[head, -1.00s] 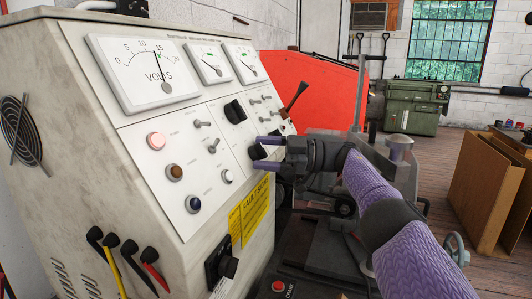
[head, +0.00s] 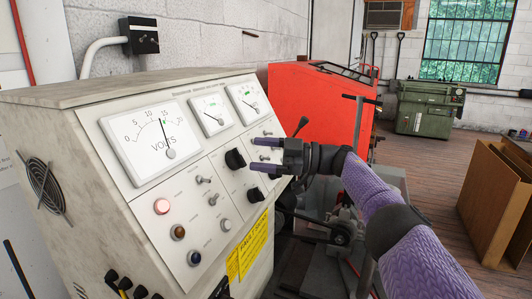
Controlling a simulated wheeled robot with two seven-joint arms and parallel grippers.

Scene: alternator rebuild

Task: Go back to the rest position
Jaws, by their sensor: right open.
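My right gripper (head: 262,167) reaches in from the right on a purple-sleeved arm. Its two fingers are spread apart and point left, with nothing seen between them. It is in front of the right part of the test bench panel (head: 190,172), near a black knob (head: 255,195) and the toggle switches. I cannot tell whether the fingers touch the panel. The volt meter (head: 155,142) needle stands near 15, and a pink-lit lamp (head: 161,206) glows below it. My left gripper is not in view.
A yellow tag (head: 247,247) hangs at the panel's lower edge. A red cabinet (head: 312,112) stands behind the bench and a green machine (head: 425,108) farther back. A cardboard box (head: 492,200) stands at right. Wooden floor (head: 430,160) is open between them.

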